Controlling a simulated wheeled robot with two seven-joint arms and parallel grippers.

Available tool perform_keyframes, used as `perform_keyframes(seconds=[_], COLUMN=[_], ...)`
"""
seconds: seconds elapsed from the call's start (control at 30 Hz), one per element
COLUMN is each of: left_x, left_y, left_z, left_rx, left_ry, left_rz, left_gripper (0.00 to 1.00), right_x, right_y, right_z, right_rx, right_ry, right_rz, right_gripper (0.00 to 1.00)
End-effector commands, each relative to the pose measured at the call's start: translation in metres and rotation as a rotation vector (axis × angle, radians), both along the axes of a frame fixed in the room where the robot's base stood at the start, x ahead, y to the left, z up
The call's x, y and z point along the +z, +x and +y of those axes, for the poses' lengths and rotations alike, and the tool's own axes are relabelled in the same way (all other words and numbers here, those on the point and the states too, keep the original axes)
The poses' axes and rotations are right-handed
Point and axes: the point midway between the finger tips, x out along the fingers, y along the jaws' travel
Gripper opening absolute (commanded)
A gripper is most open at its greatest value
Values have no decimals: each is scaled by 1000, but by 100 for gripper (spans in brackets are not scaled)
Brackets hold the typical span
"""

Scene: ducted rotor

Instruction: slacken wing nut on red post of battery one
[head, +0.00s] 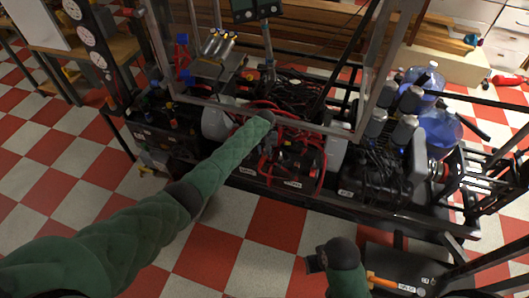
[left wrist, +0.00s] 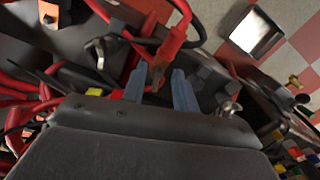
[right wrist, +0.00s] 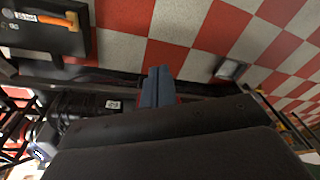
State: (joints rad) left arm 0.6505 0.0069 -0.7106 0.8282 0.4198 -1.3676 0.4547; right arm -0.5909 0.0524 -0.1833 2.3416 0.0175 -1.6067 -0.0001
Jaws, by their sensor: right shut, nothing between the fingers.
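My left gripper (head: 277,138) reaches over the dark batteries and red cables at the middle of the rig. In the left wrist view its two blue-grey fingers (left wrist: 159,88) stand apart. A red cable end with a brownish metal tip (left wrist: 157,78) shows at the gap; I cannot tell whether it touches them. A silver wing-shaped piece (left wrist: 99,52) stands left of the fingers, and another metal piece (left wrist: 229,107) is to the right. I cannot tell which is on the red post of battery one. My right gripper (right wrist: 158,80) is shut and empty, low at the front (head: 315,263).
Red and black cables (head: 290,150) crowd the batteries. Clear upright panels and dark frame bars rise behind. Blue water jugs (head: 440,132) stand at the right. A dark case with an orange-handled tool (head: 388,284) lies at the front right. The checkered floor in front is mostly free.

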Motion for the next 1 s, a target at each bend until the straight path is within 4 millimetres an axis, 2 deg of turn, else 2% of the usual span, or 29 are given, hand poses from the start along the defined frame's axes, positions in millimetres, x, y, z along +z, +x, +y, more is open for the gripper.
perform_keyframes(seconds=[0.2, 0.4, 0.53, 1.0], left_x=[34, 54, 59, 60], left_y=[1, 0, 0, 0], left_z=[0, 0, 0, 0], left_rx=[0, 1, 1, 1], left_ry=[-1, -1, 0, 0], left_rz=[-2, -1, 1, 1], left_gripper=[29, 29, 29, 29], right_x=[4, 14, 19, 17], right_y=[-2, -5, -6, -7], right_z=[-1, -1, -1, 0], right_rx=[0, 0, -2, -1], right_ry=[0, 1, 4, 4], right_rz=[1, 1, -1, 3], right_gripper=[0, 0, 0, 0])
